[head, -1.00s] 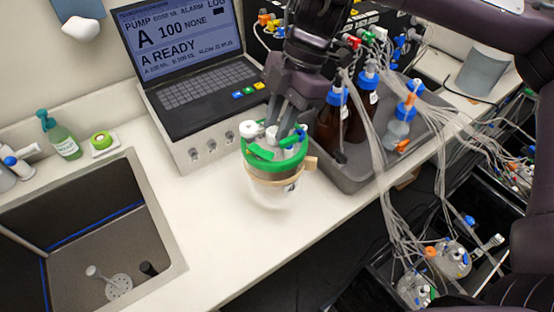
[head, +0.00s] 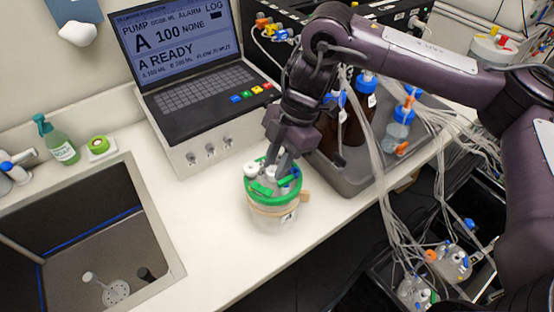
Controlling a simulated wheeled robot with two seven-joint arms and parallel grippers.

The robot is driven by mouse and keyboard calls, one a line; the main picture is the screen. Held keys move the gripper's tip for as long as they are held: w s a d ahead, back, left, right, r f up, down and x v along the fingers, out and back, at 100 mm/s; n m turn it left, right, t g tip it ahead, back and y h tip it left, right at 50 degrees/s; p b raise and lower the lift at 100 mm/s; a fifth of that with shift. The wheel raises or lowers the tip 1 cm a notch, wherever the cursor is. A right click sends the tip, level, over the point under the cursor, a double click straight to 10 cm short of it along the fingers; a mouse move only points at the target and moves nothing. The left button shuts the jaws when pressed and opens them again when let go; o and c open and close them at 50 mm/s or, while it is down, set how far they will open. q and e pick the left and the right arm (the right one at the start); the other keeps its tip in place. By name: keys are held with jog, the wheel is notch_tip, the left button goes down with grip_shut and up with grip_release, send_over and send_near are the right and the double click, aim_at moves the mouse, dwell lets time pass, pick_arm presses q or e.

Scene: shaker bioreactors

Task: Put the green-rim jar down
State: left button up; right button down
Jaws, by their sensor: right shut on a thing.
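The green-rim jar (head: 272,209) is a clear jar with a green ring, white and blue caps on its lid and a tan band around its body. It is upright at the white counter, between the sink and the grey tray. My right gripper (head: 277,170) comes down from above and is shut on the jar at its lid. The fingertips are partly hidden among the caps. Whether the jar's base touches the counter is hard to tell. My left gripper is not in view.
A sink (head: 85,240) lies to the left, and a pump unit with a screen (head: 180,45) stands behind. The grey tray (head: 345,175) with brown bottles (head: 357,125) and bundled tubes (head: 385,180) is close on the right. The white counter (head: 215,235) is clear around the jar's front and left.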

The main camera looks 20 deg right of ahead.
jog(key=shift+r, duration=0.15)
jog(key=c, duration=1.2)
grip_release()
jog(key=v, duration=1.2)
jog(key=shift+p, duration=0.4)
jog(key=shift+s+a, duration=0.1)
jog(key=shift+a, duration=0.05)
